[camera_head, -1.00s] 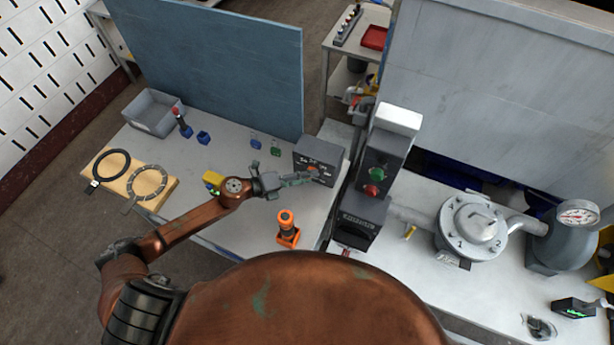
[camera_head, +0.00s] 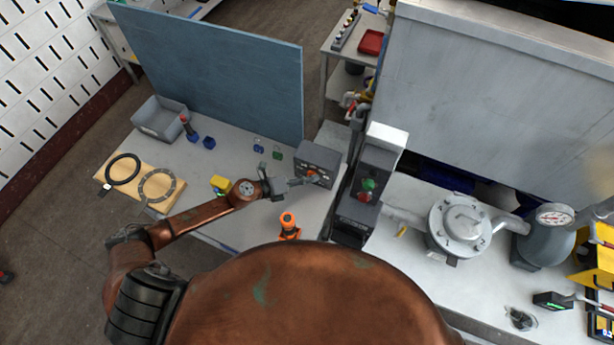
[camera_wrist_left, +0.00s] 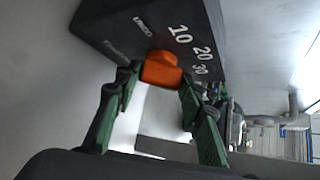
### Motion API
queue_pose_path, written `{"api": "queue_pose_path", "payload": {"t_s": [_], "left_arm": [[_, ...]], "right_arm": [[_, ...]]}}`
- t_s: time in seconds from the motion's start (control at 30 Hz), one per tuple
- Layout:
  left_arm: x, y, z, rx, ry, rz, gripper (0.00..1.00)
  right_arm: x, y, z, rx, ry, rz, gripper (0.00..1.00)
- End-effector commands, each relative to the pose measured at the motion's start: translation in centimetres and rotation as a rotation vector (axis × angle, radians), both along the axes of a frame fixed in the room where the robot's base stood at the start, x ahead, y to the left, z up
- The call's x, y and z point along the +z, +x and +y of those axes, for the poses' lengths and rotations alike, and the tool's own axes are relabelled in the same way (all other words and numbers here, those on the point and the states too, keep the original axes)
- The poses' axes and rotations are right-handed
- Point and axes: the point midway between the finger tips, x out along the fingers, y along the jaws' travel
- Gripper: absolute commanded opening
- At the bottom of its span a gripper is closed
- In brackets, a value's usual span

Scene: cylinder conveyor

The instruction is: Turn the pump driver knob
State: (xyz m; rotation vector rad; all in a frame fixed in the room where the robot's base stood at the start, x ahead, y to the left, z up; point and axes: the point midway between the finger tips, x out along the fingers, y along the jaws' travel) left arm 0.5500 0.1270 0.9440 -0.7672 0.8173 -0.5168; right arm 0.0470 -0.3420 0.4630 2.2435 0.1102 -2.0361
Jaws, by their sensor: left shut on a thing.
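The pump driver is a dark grey box (camera_head: 318,154) at the right end of the left table, in front of the blue panel. Its orange knob (camera_head: 311,174) is on the front face. In the left wrist view the knob (camera_wrist_left: 160,69) sits beside the white numbers 10, 20 and 30 on the box (camera_wrist_left: 130,28). My left gripper (camera_head: 305,181) reaches the box from the left. Its green fingers (camera_wrist_left: 160,83) are on either side of the knob and shut on it. The knob's pointer mark cannot be made out. My right gripper is out of view.
A yellow block (camera_head: 220,184) is behind the forearm. A tall control post with green and red buttons (camera_head: 369,184) stands close to the right of the box.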

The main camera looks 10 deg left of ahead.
Motion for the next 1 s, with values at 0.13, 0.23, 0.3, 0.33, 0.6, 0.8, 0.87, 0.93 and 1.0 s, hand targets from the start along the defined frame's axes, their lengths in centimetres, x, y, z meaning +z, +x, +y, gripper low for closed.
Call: {"api": "queue_pose_path", "payload": {"t_s": [0.13, 0.23, 0.3, 0.33, 0.6, 0.8, 0.87, 0.93, 1.0], "left_arm": [[0.08, 0.04, -0.04, -0.001, 0.011, -0.005, 0.12], [0.00, 0.04, -0.04, -0.001, 0.011, -0.005, 0.12], [-0.01, 0.04, -0.04, -0.001, 0.011, -0.005, 0.12], [-0.01, 0.04, -0.04, -0.001, 0.011, -0.005, 0.12], [0.00, 0.03, -0.04, -0.001, 0.010, -0.004, 0.51], [0.00, 0.02, -0.02, -0.001, 0.010, -0.004, 0.54], [0.00, 0.01, 0.00, -0.001, 0.010, -0.004, 0.54], [0.04, -0.06, 0.11, 0.000, 0.009, -0.004, 0.54], [0.21, -0.31, 0.46, 0.000, 0.010, -0.003, 0.54]], "right_arm": [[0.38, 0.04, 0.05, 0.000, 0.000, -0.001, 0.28], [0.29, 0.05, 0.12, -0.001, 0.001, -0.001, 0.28], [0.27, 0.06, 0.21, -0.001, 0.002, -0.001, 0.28], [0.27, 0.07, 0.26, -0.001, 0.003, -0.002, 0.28], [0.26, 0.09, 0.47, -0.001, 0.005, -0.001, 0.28], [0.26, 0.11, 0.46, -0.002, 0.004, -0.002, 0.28], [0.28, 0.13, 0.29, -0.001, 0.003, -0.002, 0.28], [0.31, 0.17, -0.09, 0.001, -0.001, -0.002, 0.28], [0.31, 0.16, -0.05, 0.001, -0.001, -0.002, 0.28]]}}
